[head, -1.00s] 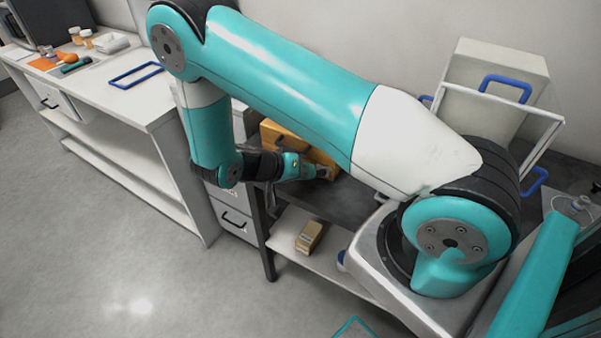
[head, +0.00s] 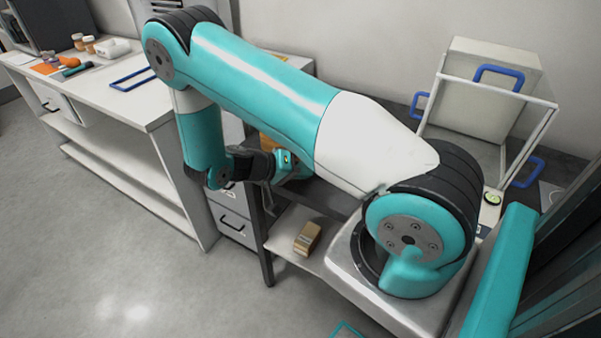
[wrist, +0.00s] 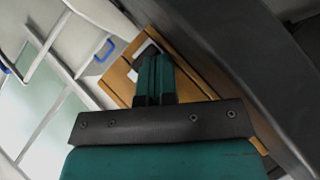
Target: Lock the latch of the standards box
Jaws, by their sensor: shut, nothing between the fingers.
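The standards box is a wooden box on the dark table. In the head view only a small part of the box (head: 268,143) shows, since my arm covers the rest. In the wrist view the box's slatted wooden face (wrist: 193,65) lies behind and around my fingers, with a pale patch beside them. My gripper (wrist: 155,75) is shut and empty in front of the box; I cannot tell whether it touches it. In the head view the gripper (head: 296,166) is partly hidden by my arm. The latch cannot be made out in either view.
A glass-sided case with blue handles (head: 499,76) stands at the right. A small cardboard box (head: 307,238) lies on the lower shelf. A white bench (head: 130,105) with small items is at the left. The grey floor in front is clear.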

